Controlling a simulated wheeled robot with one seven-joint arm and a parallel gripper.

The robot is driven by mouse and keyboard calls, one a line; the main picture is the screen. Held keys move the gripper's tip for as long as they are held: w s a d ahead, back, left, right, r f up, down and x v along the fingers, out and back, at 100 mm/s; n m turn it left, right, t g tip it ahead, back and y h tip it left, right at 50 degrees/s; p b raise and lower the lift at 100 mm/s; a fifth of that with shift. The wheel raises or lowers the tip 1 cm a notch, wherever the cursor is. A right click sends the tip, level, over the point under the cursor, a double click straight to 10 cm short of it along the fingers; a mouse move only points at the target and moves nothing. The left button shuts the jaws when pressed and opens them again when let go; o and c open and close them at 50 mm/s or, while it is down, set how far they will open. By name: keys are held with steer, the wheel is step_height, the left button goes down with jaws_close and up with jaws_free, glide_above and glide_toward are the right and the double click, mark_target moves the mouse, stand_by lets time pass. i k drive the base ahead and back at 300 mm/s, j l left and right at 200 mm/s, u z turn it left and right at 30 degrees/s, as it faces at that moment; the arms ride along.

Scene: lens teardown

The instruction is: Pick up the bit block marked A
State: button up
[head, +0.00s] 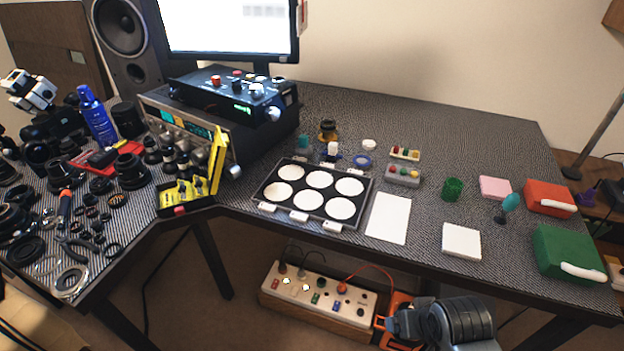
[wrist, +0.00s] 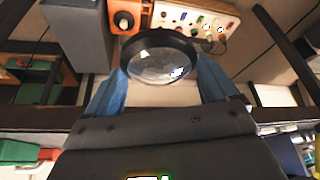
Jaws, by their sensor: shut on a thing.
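Two small blocks with coloured bits stand on the desk at the back middle in the head view: a pale one (head: 405,153) and a grey one (head: 402,175) just in front of it. Letters on them are too small to read, so I cannot tell which is A. My gripper (wrist: 162,76) has its blue fingers shut on a round black-rimmed lens (wrist: 160,58) in the wrist view. It is away from both blocks. In the head view only part of my arm shows below the desk's front edge, and the fingertips cannot be made out.
A black tray with white discs (head: 268,207), a white sheet (head: 388,218) and a white pad (head: 461,241) lie near the front edge. Red (head: 550,197) and green (head: 567,253) cases stand at right. A power strip (head: 318,292) sits below the desk. The back right desktop is clear.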

mark_target(166, 198)
steer(key=j+u, duration=0.2)
steer(key=j, duration=0.25)
steer(key=i+j+u, duration=0.15)
steer(key=j, duration=0.3)
steer(key=j+u, duration=0.2)
steer(key=j, duration=0.25)
steer(key=i+j+u, duration=0.15)
steer(key=j, duration=0.25)
steer(key=i+j+u, duration=0.2)
steer(key=j, duration=0.2)
